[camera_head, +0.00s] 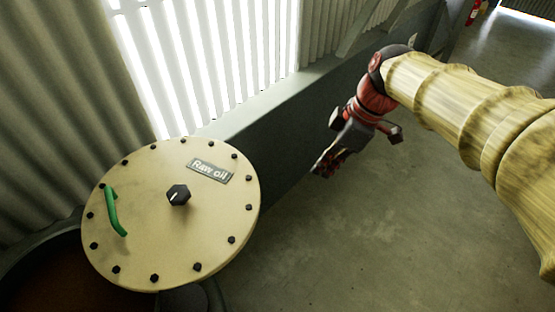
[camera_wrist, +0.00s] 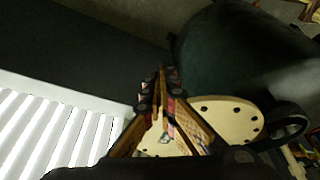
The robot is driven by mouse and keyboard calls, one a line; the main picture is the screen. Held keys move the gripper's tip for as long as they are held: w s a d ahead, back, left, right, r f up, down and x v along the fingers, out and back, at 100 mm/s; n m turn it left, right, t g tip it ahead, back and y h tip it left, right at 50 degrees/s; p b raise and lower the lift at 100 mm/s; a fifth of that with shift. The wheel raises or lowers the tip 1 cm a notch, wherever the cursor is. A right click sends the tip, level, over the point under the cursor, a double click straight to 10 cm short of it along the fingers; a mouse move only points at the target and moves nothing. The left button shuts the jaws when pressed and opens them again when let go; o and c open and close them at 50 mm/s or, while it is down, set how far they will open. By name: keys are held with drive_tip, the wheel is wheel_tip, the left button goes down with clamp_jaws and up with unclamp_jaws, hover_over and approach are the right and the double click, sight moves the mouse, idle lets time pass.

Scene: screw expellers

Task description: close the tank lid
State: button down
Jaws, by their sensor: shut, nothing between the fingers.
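The tank lid (camera_head: 150,235) is a round cream disc with black bolts around its edge, a black centre knob (camera_head: 178,195), a green handle (camera_head: 115,212) and a "Raw oil" label. It sits swung off to one side of the dark tank (camera_head: 35,258), whose reddish-brown inside shows at lower left. My gripper (camera_head: 322,170) is shut and empty, to the right of the lid and apart from it, pointing down and left. In the wrist view my gripper's fingers (camera_wrist: 163,72) partly hide the lid (camera_wrist: 228,118); the dark tank body (camera_wrist: 225,50) stands behind.
A dark low wall or beam (camera_head: 285,125) runs behind the lid, below a bright slatted window (camera_head: 220,60) and corrugated wall. The concrete floor (camera_head: 350,245) is clear on the right. A red extinguisher (camera_head: 476,12) stands far back.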

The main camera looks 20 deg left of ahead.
drive_tip(key=w+a+r+n+g+p, duration=0.1)
drive_tip(key=w+a+r+n+p, duration=0.1)
drive_tip(key=a+n, duration=0.25)
drive_tip(key=s+a+f+p, duration=0.2)
drive_tip(key=s+a+f, duration=0.1)
drive_tip(key=a+f, duration=0.5)
drive_tip(key=shift+f, duration=0.75)
drive_tip(key=shift+m, duration=0.25)
drive_tip(key=shift+w+a, duration=0.1)
drive_tip(key=shift+w, duration=0.05)
